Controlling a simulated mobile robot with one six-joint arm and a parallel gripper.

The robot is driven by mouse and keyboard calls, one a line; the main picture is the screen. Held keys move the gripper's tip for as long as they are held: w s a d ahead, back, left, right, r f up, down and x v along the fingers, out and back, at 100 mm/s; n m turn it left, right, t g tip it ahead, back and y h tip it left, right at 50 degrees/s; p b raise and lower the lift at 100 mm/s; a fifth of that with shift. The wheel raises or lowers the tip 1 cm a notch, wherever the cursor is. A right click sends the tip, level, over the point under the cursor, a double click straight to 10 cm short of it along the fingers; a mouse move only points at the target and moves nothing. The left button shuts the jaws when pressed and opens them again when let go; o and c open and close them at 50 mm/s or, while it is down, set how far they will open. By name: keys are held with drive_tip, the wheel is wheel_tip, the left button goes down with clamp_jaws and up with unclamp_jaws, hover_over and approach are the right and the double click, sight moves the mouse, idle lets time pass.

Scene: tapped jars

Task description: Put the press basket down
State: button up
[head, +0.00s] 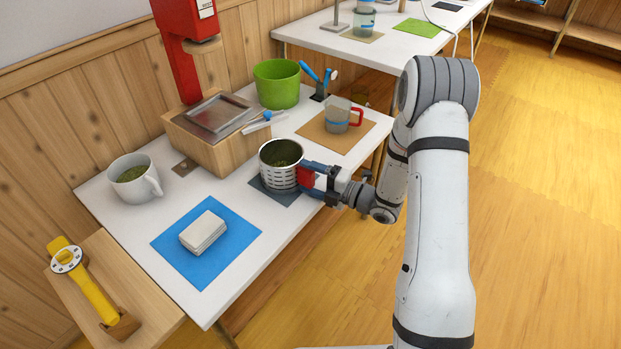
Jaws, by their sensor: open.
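The press basket (281,168), a slotted metal cylinder with dark green contents, stands upright on a dark grey mat (264,188) on the white table. My gripper (307,178) is at the right side of the basket, reaching in from the right. Its jaws are open. A red part shows at the gripper beside the basket wall. The far finger is partly hidden, and I cannot tell whether either finger touches the basket.
A red press (184,45) on a wooden base with a metal tray (216,115) stands behind. Around are a white mug (131,180), a green pot (277,84), a measuring jug (340,115) on a brown mat, and white cloths (203,231) on a blue mat (188,262). The table's front edge is clear.

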drive_tip(key=shift+r, duration=0.2)
drive_tip(key=p+v, duration=0.2)
drive_tip(key=v, duration=1)
drive_tip(key=w+d+r+m+t+h, duration=0.1)
drive_tip(key=w+d+r+m+h, duration=0.25)
drive_tip(key=w+m+h, duration=0.45)
drive_tip(key=s+d+r+m+h, duration=0.4)
drive_tip(key=d+m+h, duration=0.1)
drive_tip(key=m+h, duration=0.2)
drive_tip(key=s+a+r+m+g, duration=0.1)
drive_tip(key=s+r+m+g, duration=0.1)
drive_tip(key=s+m, duration=0.3)
drive_tip(key=s+a+r+m+g, duration=0.2)
drive_tip(key=s+m, duration=0.3)
drive_tip(key=s, duration=0.6)
drive_tip(key=s+a+r+m+g, duration=0.2)
drive_tip(key=s+m+g, duration=0.2)
drive_tip(key=s, duration=0.4)
drive_tip(key=shift+a+r+m+g+h, duration=0.3)
drive_tip(key=shift+m+h, duration=0.1)
drive_tip(key=shift+m, duration=0.3)
